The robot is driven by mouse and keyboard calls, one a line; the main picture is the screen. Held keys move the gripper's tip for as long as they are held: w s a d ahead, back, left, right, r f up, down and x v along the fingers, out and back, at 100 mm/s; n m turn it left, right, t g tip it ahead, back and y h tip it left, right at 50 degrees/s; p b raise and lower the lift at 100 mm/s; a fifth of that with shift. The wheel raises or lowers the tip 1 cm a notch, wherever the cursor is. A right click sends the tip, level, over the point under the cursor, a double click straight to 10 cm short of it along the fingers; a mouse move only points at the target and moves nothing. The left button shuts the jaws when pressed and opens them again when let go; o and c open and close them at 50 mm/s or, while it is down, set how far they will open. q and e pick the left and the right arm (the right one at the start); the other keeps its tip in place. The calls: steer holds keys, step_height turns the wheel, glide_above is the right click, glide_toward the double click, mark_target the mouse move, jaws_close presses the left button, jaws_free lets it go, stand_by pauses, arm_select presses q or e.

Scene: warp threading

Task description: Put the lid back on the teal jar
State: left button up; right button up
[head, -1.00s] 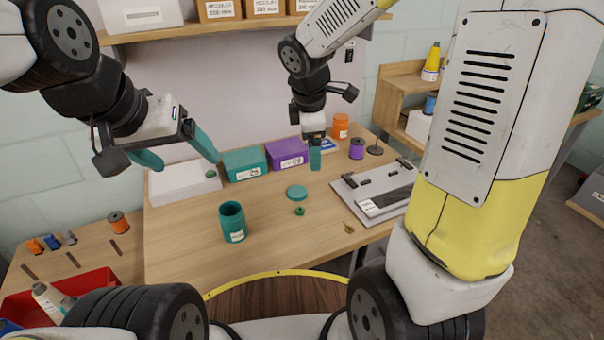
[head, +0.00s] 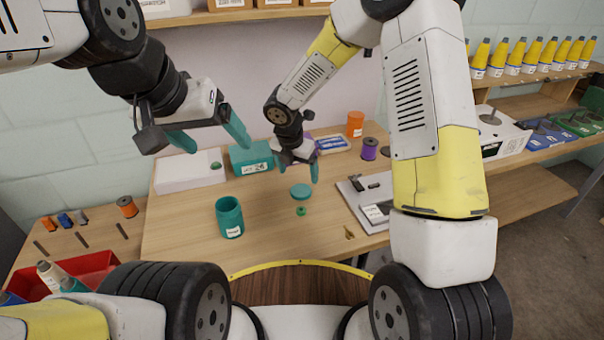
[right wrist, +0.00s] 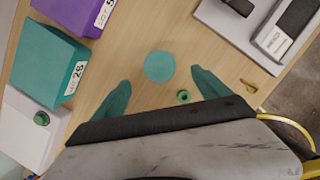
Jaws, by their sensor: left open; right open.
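The teal jar (head: 229,218) stands upright and open-topped on the table, left of centre. Its teal round lid (head: 301,191) lies flat on the table to the right of and behind the jar; it also shows in the right wrist view (right wrist: 160,66). My right gripper (head: 295,172) is open above and just behind the lid, its fingers apart. In the right wrist view the lid lies just beyond and between the fingertips (right wrist: 160,82), and nothing is held. My left gripper (head: 213,143) is open and empty, in the air above and behind the jar.
A small green ring (head: 301,211) lies in front of the lid. A teal box (head: 250,158) and a white box (head: 190,168) stand behind. A grey device (head: 368,207) and a small brass piece (head: 349,233) lie to the right. A purple spool (head: 369,149) stands further back.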

mark_target(301, 190)
steer(key=shift+x, duration=1.3)
steer(key=shift+f, duration=0.1)
steer(key=x, duration=0.5)
steer(key=shift+a+f, duration=0.1)
steer(key=shift+a, duration=0.05)
steer(key=c, duration=1.4)
